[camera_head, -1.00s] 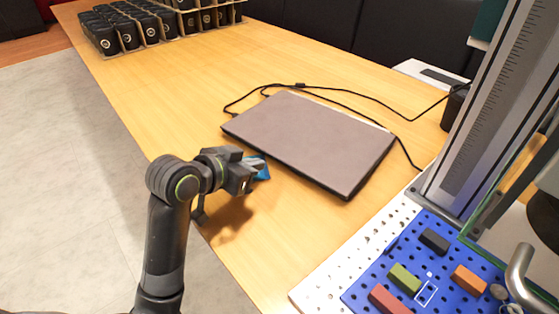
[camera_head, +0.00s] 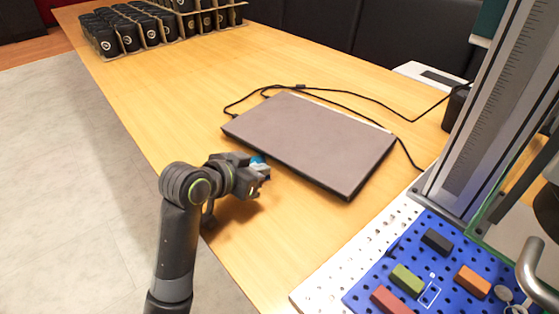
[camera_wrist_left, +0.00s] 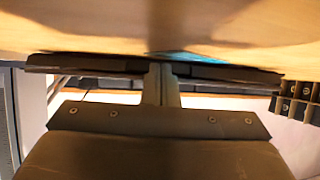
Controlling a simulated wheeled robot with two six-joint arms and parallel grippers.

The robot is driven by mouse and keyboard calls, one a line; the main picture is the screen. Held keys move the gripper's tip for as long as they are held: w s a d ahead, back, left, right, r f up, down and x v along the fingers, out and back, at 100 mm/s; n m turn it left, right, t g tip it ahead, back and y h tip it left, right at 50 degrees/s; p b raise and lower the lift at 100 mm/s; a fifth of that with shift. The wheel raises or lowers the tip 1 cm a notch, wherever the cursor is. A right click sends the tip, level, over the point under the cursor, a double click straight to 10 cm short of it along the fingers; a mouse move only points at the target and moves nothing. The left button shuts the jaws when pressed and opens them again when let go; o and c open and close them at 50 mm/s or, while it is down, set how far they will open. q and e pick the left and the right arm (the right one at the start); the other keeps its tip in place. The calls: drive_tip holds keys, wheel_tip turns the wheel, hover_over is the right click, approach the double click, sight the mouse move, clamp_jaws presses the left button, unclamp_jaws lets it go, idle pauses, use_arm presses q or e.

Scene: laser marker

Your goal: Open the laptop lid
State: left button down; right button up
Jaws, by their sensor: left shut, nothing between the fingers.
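The closed grey laptop (camera_head: 310,140) lies flat on the wooden table, its lid down. Its thin dark edge also shows in the left wrist view (camera_wrist_left: 215,73). My left gripper (camera_head: 266,172) is shut and empty, low by the laptop's near left edge. In the left wrist view its fingers (camera_wrist_left: 160,70) are together and point at the laptop's edge; I cannot tell whether they touch it. A small blue item (camera_head: 257,159) is partly hidden behind the gripper. My right gripper is not in view.
A black cable (camera_head: 345,94) runs behind the laptop. A blue perforated plate (camera_head: 450,262) with coloured blocks and the laser marker's column (camera_head: 495,110) stand at the right. Black cups (camera_head: 150,28) in a holder stand at the far left. The table left of the laptop is clear.

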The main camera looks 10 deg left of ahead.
use_arm(q)
drive_tip(key=shift+w+d+f, duration=0.1)
drive_tip(key=shift+w+d, duration=0.1)
drive_tip(key=shift+w, duration=0.05)
drive_tip(key=shift+w+d, duration=0.15)
drive_tip(key=shift+w, duration=0.2)
idle(0.3)
drive_tip(key=shift+w+d, duration=0.3)
drive_tip(key=shift+w, duration=0.3)
drive_tip(key=shift+f, duration=0.1)
drive_tip(key=shift+d+f+p, duration=0.1)
drive_tip(key=shift+p, duration=0.5)
drive_tip(key=shift+w, duration=0.1)
idle(0.4)
